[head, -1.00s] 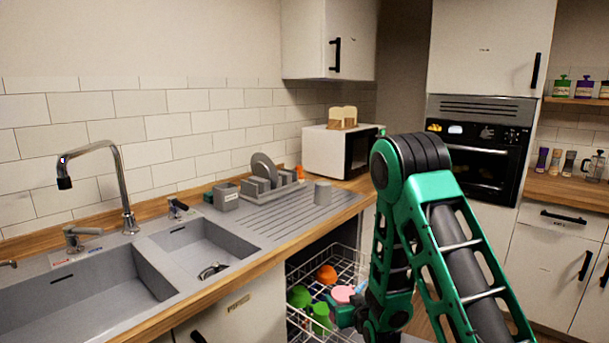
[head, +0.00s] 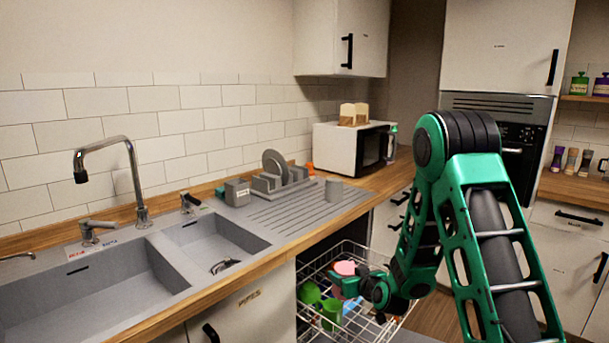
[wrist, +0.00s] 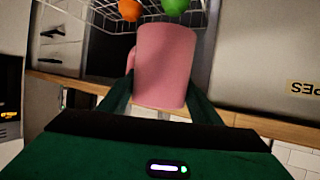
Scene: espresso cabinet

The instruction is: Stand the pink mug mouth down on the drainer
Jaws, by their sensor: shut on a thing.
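The pink mug (head: 345,268) is in my gripper at the dishwasher's upper basket (head: 302,318). In the wrist view the pink mug (wrist: 165,65) sits between the two green fingers, with its handle on the left. My gripper (head: 340,282) is shut on it; the gripper also shows in the wrist view (wrist: 150,100). I cannot tell which way the mug's mouth points. The grey ridged drainer (head: 290,215) lies right of the sink, up and left of the gripper. A grey cup (head: 334,190) stands on its far part.
A green cup (head: 332,313) and another green item (head: 310,292) lie in the basket. A grey rack with a plate (head: 274,162) and a grey box (head: 237,192) stand behind the drainer. The white microwave (head: 340,147) stands beyond. The drainer's near part is clear.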

